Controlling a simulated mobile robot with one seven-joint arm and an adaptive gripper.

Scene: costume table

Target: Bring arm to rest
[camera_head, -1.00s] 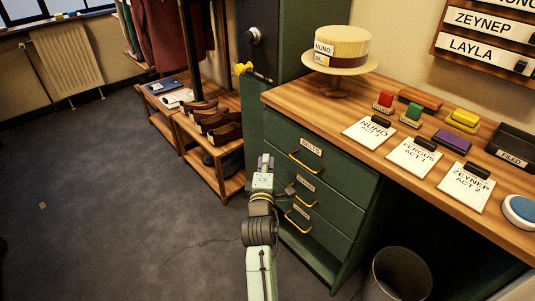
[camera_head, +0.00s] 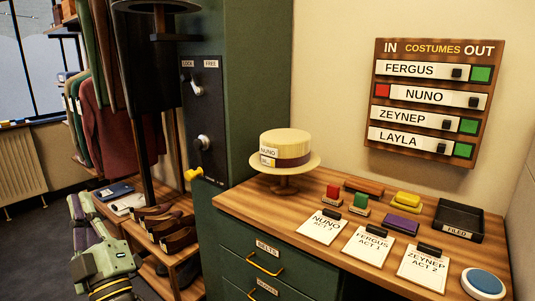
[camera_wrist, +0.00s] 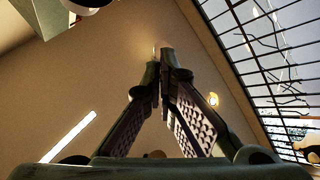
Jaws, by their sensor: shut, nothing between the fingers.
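My gripper (camera_head: 84,222) is at the lower left of the head view, raised and pointing up, in front of the shoe rack. In the wrist view my gripper (camera_wrist: 160,72) has its two fingertips together with nothing between them. Behind the fingers the wrist view shows the ceiling and a gridded window. My gripper is apart from the table and its things, and it touches nothing that I can see.
The wooden table (camera_head: 255,197) at right holds a straw hat (camera_head: 287,146) on a stand, cards, stamps and a black tray (camera_head: 459,218). A green cabinet (camera_head: 205,130) stands behind. A costume board (camera_head: 425,100) hangs on the wall. Shoes (camera_head: 165,223) and hanging clothes (camera_head: 112,135) are near my arm.

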